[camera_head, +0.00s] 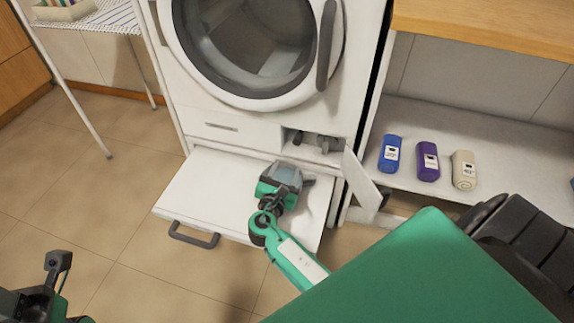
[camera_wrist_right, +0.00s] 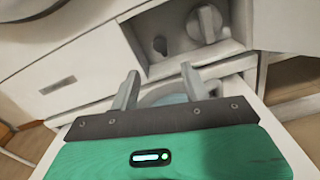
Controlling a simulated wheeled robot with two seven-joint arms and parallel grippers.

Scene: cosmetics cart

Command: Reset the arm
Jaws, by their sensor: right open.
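My right gripper (camera_head: 290,174) is over the pulled-out white shelf below the washing machine, facing the small open compartment (camera_head: 318,145). In the right wrist view its two grey fingers (camera_wrist_right: 160,88) are spread apart. A pale blue-grey rounded thing (camera_wrist_right: 172,99) shows between and behind them, mostly hidden; I cannot tell whether they touch it. The compartment also shows in the wrist view, with a grey knob (camera_wrist_right: 206,23) and a dark round hole beside it. My left gripper (camera_head: 58,264) shows only partly at the lower left; its jaw state is unclear.
The shelf (camera_head: 205,190) has a grey handle (camera_head: 193,236) at its front. The small compartment door (camera_head: 362,183) stands open. Blue (camera_head: 390,154), purple (camera_head: 428,161) and cream (camera_head: 464,170) rolled towels lie on the right-hand shelf. A wire rack (camera_head: 112,18) stands at left. The floor at left is clear.

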